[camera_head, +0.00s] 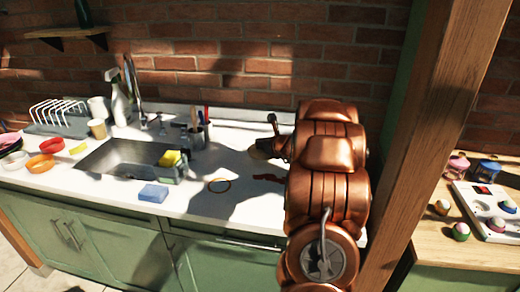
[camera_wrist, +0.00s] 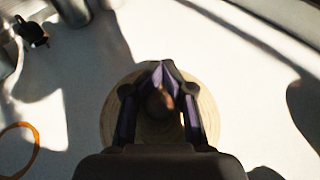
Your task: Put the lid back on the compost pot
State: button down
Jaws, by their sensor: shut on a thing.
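The round pale wooden lid (camera_wrist: 112,117) shows in the wrist view beneath my gripper, with a dark brown knob at its middle. My gripper (camera_wrist: 163,92) is shut on the lid's knob, its two dark fingers meeting around it. In the head view my gripper (camera_head: 272,146) is small and partly hidden by my copper arm.
An orange ring (camera_head: 219,185) lies on the white counter, left of my gripper. A utensil cup (camera_head: 200,133), a sink (camera_head: 120,157) with a yellow sponge (camera_head: 170,158), and a blue sponge (camera_head: 153,193) are farther left. A wooden post (camera_head: 440,140) stands right of my arm.

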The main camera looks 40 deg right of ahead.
aim_at(260, 150)
jog(key=shift+w+d+f+p, duration=0.1)
jog(key=shift+f+p, duration=0.2)
jog(key=shift+f, duration=1.4)
jog(key=shift+f+b, duration=0.2)
jog(key=shift+b, duration=0.1)
jog(key=c, duration=1)
grip_release()
jog(key=shift+r, duration=0.1)
jog(key=shift+r+p, duration=0.15)
jog(key=shift+p, duration=0.25)
jog(key=shift+b+v, duration=1.35)
jog(key=shift+v, duration=4.65)
